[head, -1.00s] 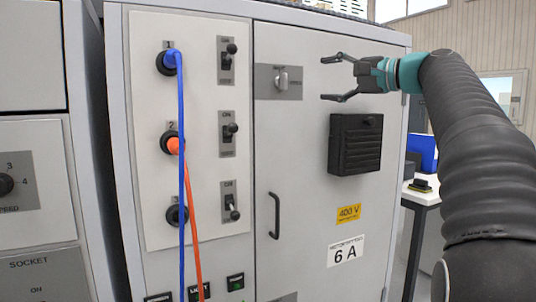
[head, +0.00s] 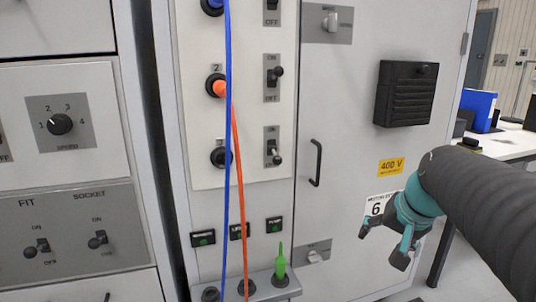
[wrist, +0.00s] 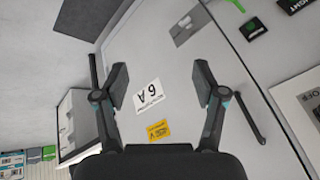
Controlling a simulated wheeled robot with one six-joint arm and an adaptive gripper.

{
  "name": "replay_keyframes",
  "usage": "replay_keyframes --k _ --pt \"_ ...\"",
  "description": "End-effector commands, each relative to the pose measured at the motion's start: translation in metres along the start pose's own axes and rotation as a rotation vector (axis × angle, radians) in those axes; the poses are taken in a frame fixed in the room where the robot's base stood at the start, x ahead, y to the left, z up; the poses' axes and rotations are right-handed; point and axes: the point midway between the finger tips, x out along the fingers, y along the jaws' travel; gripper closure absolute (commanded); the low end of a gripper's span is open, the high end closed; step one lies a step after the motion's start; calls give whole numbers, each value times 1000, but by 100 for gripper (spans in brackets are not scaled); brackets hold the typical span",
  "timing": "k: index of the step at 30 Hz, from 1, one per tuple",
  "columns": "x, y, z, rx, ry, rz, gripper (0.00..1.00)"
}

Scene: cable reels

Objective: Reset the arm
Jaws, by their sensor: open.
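My gripper (head: 384,246) is open and empty in the head view, at the lower right in front of the cabinet door (head: 350,150), with its fingers pointing down and left. In the wrist view my gripper (wrist: 160,88) has its two fingers spread wide, with the door, the "6 A" label (wrist: 147,97) and the yellow label (wrist: 158,131) showing between them. Nothing is held. In the head view the gripper partly covers the "6 A" label (head: 377,208).
A blue cable (head: 228,150) and an orange cable (head: 239,180) hang from sockets on the left panel. A green plug (head: 281,263) stands on a small shelf below. A black vent box (head: 404,94) and a handle (head: 316,163) stick out from the door. A table (head: 505,147) stands at right.

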Motion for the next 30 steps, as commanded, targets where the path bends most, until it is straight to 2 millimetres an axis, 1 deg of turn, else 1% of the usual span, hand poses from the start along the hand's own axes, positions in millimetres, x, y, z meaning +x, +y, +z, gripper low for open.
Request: replay_keyframes --k 1,2,3,5,6,9,12,14,18,22,30 --pt "3 5 30 -64 -15 33 30" --pt "6 9 46 -101 -24 54 30" --pt "9 14 67 -148 -34 78 30" --pt "12 22 97 -217 -47 110 30" --pt "14 26 115 -259 -53 126 30" --pt "17 35 155 -347 -63 149 30" --pt "16 35 181 -404 -55 140 30" --pt "12 30 188 -427 -39 124 30" --pt "0 18 191 -468 3 91 30" --pt "0 15 192 -480 1 84 30" --pt "0 15 192 -478 1 84 30"
